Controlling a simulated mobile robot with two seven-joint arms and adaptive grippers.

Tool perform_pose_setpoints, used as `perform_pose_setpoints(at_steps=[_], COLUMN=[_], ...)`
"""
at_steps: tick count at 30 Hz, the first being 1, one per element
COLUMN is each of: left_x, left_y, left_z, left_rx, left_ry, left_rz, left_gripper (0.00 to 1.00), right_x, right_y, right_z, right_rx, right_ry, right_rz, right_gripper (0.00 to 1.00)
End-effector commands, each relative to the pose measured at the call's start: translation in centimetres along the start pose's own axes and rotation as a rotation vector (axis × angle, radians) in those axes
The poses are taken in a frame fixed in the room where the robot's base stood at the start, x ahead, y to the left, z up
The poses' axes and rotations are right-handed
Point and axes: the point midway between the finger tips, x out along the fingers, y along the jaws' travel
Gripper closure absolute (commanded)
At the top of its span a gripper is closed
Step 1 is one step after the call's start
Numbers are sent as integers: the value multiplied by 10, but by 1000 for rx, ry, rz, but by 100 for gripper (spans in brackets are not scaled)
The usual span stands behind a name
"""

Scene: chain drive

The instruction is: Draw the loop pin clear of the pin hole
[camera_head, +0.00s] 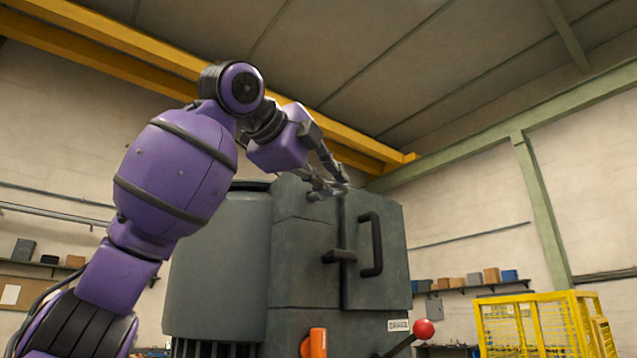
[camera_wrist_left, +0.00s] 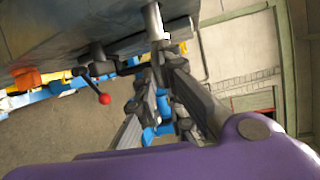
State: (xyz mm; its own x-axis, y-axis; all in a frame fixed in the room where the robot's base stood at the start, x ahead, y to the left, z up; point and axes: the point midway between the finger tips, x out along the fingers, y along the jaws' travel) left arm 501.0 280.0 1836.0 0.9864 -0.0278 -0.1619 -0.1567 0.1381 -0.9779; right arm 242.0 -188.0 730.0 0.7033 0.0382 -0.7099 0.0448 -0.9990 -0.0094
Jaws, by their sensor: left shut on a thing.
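My left gripper (camera_head: 333,189) is at the top front edge of the dark grey machine housing (camera_head: 305,240), above the seam beside the door (camera_head: 375,280). Its fingers are shut on a small grey part, which I take to be the loop pin. In the left wrist view, the fingers (camera_wrist_left: 164,62) close near a short grey rod (camera_wrist_left: 154,20) beside the housing. The fingers cover much of the held part. I cannot make out the pin hole or how far the pin sits in it. My right gripper is not in view.
The door carries a black handle (camera_head: 372,245) and a black latch (camera_head: 339,257). Below are a red-knobbed lever (camera_head: 423,329) and an orange part (camera_head: 314,343). A yellow cage (camera_head: 545,325) stands at the right. The air above the housing looks clear.

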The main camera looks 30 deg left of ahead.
Motion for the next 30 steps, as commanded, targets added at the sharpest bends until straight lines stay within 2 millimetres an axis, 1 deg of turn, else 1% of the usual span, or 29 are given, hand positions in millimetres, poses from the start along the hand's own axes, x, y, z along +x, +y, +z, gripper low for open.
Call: perform_pose_setpoints(at_steps=[1,30], left_x=[0,-19], left_y=[1,-5], left_z=[-4,-48], left_rx=[1,0], left_ry=[2,0], left_rz=[4,-5], left_gripper=[100,100], right_x=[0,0], right_y=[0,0], right_z=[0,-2], right_rx=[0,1], right_ry=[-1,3], right_rz=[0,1], right_gripper=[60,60])
